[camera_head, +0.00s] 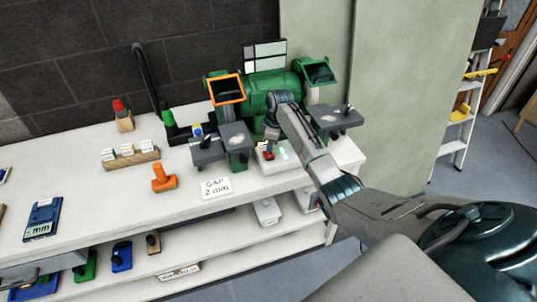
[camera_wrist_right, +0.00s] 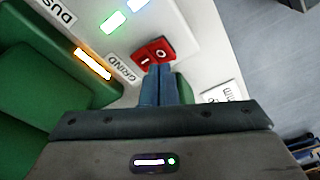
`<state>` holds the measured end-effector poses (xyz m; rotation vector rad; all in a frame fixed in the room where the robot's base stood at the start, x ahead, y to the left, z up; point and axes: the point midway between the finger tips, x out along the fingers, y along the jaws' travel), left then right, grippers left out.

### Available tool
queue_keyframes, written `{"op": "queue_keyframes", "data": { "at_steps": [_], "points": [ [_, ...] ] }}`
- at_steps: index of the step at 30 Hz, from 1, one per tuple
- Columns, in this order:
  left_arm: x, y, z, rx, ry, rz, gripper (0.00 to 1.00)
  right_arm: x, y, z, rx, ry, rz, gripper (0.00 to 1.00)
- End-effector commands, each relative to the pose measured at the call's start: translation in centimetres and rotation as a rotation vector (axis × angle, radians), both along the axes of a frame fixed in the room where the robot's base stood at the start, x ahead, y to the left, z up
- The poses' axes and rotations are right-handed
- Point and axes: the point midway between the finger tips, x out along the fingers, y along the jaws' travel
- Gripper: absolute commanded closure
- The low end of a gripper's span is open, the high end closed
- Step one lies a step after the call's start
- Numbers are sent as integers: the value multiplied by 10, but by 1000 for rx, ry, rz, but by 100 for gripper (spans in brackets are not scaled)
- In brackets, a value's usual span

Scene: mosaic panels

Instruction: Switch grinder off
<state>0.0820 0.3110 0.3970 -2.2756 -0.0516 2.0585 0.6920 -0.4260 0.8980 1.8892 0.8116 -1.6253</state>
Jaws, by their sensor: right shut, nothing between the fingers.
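The green bench grinder (camera_head: 258,100) stands at the back right of the white bench. Its red rocker switch (camera_wrist_right: 153,53), with I and O marks, sits beside a GRIND label (camera_wrist_right: 121,67) in the right wrist view; it also shows small in the head view (camera_head: 268,154). My right gripper (camera_wrist_right: 157,68) is shut and empty, its blue fingertips at the switch's lower edge. I cannot tell whether they touch it. In the head view my right arm reaches in from the right and its fingertips are hard to make out. My left gripper is not in view.
White and green lights (camera_wrist_right: 113,23) glow on the panel near the switch. A GAP 2 mm card (camera_head: 216,188), an orange tool (camera_head: 164,178) and a wooden block with cards (camera_head: 130,157) stand on the bench to the left. A lower shelf holds coloured blocks.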

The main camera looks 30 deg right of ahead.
Motion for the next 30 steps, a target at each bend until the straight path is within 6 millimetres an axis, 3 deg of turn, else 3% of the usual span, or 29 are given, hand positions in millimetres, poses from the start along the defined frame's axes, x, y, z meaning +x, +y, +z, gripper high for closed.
{"op": "queue_keyframes", "data": {
  "at_steps": [30],
  "points": [
    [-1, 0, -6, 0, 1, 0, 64, 0, 0, -15, 0, 0, 0, 100]
  ]
}}
